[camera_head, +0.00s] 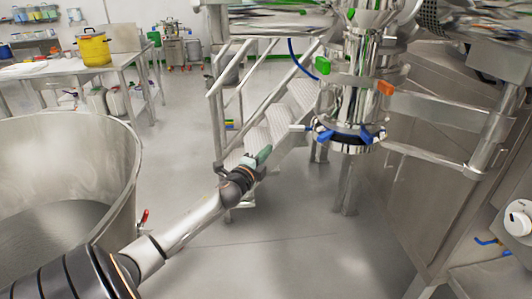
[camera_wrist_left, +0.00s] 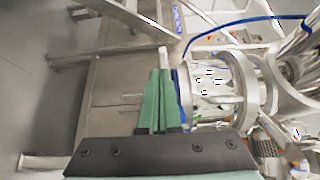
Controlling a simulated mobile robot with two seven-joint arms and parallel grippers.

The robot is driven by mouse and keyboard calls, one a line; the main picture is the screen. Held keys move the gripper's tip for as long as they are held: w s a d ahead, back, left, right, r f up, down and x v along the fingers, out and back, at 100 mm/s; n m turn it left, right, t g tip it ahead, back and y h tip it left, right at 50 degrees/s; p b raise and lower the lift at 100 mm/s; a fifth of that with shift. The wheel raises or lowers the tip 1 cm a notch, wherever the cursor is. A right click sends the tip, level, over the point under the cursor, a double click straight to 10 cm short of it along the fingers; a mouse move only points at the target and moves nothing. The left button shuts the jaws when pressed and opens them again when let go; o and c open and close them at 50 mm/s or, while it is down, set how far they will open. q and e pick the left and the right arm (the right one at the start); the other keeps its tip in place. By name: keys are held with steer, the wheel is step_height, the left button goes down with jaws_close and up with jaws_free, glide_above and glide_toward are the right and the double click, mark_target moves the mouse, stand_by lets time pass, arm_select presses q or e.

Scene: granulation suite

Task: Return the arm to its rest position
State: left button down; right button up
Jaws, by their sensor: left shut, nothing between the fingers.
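My left arm reaches in from the lower left of the head view, stretched out toward the steel column. My left gripper (camera_head: 262,156) has green fingers, and they are closed together with nothing between them. In the left wrist view the gripper (camera_wrist_left: 157,80) also shows its fingers together. The fingertips lie just left of the blue-handled ring clamp at the bottom of the steel column (camera_head: 352,95). A pale rod-like handle (camera_head: 297,127) shows between the fingertips and the clamp; I cannot tell whether they touch. My right gripper is out of view.
A large steel vessel (camera_head: 128,170) stands on the left, close to my arm. Steel steps with handrails (camera_head: 226,95) rise behind the gripper. A steel table (camera_head: 40,68) with a yellow pot (camera_head: 94,50) stands at the back left. The floor (camera_head: 290,255) below the column is clear.

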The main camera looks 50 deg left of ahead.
arm_select(q)
steer(key=shift+s, duration=0.2)
steer(key=s+d+f+n+g+h+p, duration=0.1)
steer(key=s+d+f+n+g+h, duration=0.15)
steer(key=s+d+f, duration=0.5)
steer(key=s+d+f+n+g+h+p, duration=0.1)
steer(key=s+d+f+n+g+h, duration=0.15)
steer(key=d+f, duration=0.85)
steer(key=s+d+f+n+g+h, duration=0.1)
steer(key=s+d+f+n, duration=0.2)
steer(key=s+d, duration=0.5)
steer(key=s+d+f+n+g+h+p, duration=0.1)
steer(key=s+d+f+n, duration=0.3)
steer(key=s+d, duration=0.4)
steer(key=shift+s+d+g+h, duration=0.4)
steer(key=shift+d+h, duration=0.4)
steer(key=shift+d, duration=0.35)
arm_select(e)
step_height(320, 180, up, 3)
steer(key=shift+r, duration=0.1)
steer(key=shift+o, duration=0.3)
